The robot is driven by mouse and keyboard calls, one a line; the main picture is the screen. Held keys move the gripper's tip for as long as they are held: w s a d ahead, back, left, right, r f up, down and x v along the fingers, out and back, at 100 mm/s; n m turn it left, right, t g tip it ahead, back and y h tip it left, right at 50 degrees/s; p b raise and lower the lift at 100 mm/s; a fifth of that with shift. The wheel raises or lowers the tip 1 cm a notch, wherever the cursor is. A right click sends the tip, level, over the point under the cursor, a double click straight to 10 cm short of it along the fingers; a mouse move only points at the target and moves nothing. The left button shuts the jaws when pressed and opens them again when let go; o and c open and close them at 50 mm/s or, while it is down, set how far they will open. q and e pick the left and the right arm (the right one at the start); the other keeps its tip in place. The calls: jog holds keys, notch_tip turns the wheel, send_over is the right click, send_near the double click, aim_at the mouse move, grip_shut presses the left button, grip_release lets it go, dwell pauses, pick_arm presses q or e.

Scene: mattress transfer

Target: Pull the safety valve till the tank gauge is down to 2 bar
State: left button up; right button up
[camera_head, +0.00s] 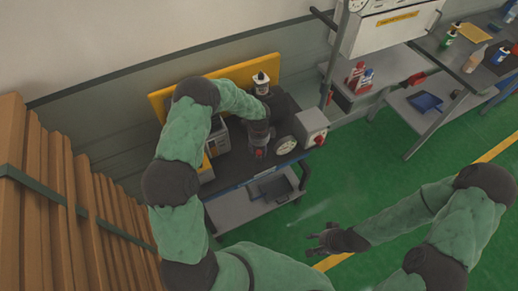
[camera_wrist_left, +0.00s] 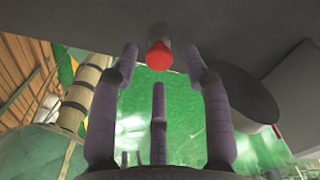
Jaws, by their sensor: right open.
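A red knob (camera_wrist_left: 158,55), likely the safety valve's end, sticks out from a dark grey surface in the left wrist view. My left gripper (camera_wrist_left: 160,72) has its fingers spread on both sides of the knob, and I see no clear contact. In the head view the left gripper (camera_head: 259,146) is over the dark bench, with a small red spot (camera_head: 259,153) at its tip. A round white gauge (camera_head: 286,145) lies just right of it; its needle is too small to read. The tank is dark and partly hidden by my arm. My right gripper (camera_head: 325,243) is open and empty above the green floor.
A grey box with a red knob (camera_head: 311,126) stands right of the gauge. A bottle (camera_head: 261,82) stands behind the left gripper, before a yellow panel (camera_head: 232,76). A lower shelf holds a dark tray (camera_head: 271,187). Timber (camera_head: 60,190) stands at the left.

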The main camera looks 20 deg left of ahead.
aim_at(259, 152)
pick_arm(q)
notch_tip(259, 152, up, 12)
dwell(0.8)
dwell(0.3)
